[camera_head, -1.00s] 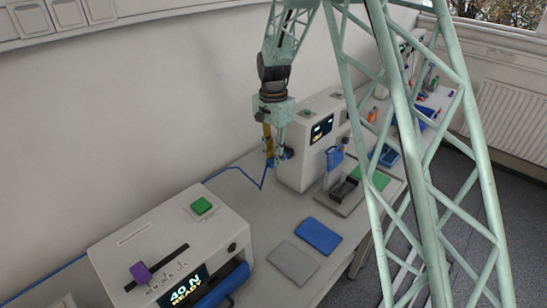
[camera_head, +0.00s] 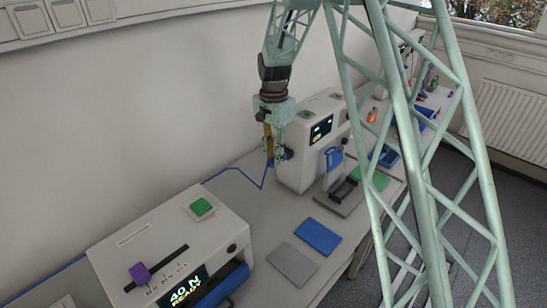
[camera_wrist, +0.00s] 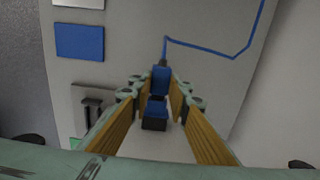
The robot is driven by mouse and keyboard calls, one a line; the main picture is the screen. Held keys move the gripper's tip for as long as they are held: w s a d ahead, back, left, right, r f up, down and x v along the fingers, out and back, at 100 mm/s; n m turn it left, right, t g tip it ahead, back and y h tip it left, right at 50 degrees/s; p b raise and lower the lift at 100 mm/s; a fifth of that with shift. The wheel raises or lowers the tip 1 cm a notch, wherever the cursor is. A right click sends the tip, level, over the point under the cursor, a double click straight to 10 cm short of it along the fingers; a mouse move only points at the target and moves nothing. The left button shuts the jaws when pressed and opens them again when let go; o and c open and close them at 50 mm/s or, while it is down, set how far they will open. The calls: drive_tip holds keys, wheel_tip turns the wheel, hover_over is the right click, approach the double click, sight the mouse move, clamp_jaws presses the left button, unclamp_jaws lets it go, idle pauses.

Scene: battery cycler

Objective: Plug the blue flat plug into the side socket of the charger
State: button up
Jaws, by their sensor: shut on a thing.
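My gripper (camera_wrist: 154,98) is shut on the blue flat plug (camera_wrist: 161,80), held between its yellow-brown finger pads. The plug's blue cable (camera_wrist: 205,47) leaves its far end and runs along the bench. In front of the plug is a blue block with a dark face (camera_wrist: 155,112); I cannot tell whether it is part of the plug or the socket. In the head view my gripper (camera_head: 270,156) points down close beside the left side of the white charger (camera_head: 296,158), which has a dark screen. The side socket and any contact there are hidden by my fingers.
A white device with a "40 N READY" display (camera_head: 185,288) stands at the near left. A blue pad (camera_head: 319,236) and a grey pad (camera_head: 292,264) lie on the bench. A dark fixture (camera_head: 342,190) stands in front of the charger. The wall is behind.

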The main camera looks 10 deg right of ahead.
drive_tip(key=shift+w+d, duration=0.35)
drive_tip(key=shift+d, duration=0.05)
idle(0.8)
drive_tip(key=o, duration=0.9)
drive_tip(key=shift+r, duration=0.1)
wheel_tip(320, 180, up, 12)
drive_tip(key=shift+f, duration=0.1)
idle(0.7)
